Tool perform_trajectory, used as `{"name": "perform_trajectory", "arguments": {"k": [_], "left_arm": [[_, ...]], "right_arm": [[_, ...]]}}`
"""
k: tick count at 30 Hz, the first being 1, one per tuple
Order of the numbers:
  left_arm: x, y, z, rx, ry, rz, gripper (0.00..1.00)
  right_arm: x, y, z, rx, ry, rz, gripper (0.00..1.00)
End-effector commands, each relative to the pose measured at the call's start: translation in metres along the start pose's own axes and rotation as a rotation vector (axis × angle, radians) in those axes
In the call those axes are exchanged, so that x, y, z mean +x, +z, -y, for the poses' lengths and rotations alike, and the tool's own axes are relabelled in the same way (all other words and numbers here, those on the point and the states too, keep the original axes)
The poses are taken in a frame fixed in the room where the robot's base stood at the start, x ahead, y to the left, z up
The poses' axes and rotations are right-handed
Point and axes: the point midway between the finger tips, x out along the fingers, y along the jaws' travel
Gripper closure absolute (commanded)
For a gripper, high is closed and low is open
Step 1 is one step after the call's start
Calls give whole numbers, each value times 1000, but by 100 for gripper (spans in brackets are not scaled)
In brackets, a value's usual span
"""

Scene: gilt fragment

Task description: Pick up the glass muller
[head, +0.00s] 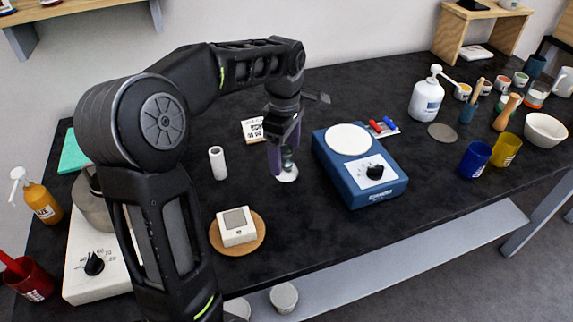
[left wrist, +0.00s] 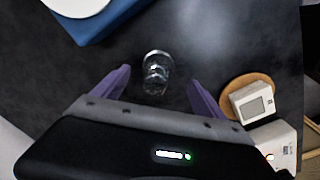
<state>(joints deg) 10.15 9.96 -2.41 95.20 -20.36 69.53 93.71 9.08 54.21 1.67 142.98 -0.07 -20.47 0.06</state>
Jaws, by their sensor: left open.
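The glass muller (head: 288,174) is a small clear piece with a round foot, standing upright on the black table (head: 330,240). In the left wrist view the glass muller (left wrist: 157,70) lies ahead of and between the two purple fingers. My left gripper (head: 281,158) is open and points down at it; its fingers hide part of the muller's upper body in the head view. In the left wrist view the fingers of my left gripper (left wrist: 155,88) stand wide on either side, with gaps to the glass. My right gripper is not in view.
A blue device with a white round plate (head: 359,180) stands close on the right. A white box (head: 237,225) on a round cork mat (head: 224,247) sits front left.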

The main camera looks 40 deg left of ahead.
Motion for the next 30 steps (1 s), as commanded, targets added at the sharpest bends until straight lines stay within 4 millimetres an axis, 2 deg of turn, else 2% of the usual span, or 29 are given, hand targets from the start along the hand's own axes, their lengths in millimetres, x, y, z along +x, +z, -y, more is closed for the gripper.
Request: {"name": "perform_trajectory", "arguments": {"k": [9, 12, 30], "left_arm": [[41, 0, -3, 0, -4, -1, 18], [49, 0, -3, 0, -2, 0, 18], [50, 0, -3, 0, -1, 0, 18]], "right_arm": [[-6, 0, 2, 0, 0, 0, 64], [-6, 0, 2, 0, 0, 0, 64], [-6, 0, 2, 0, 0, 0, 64]]}}
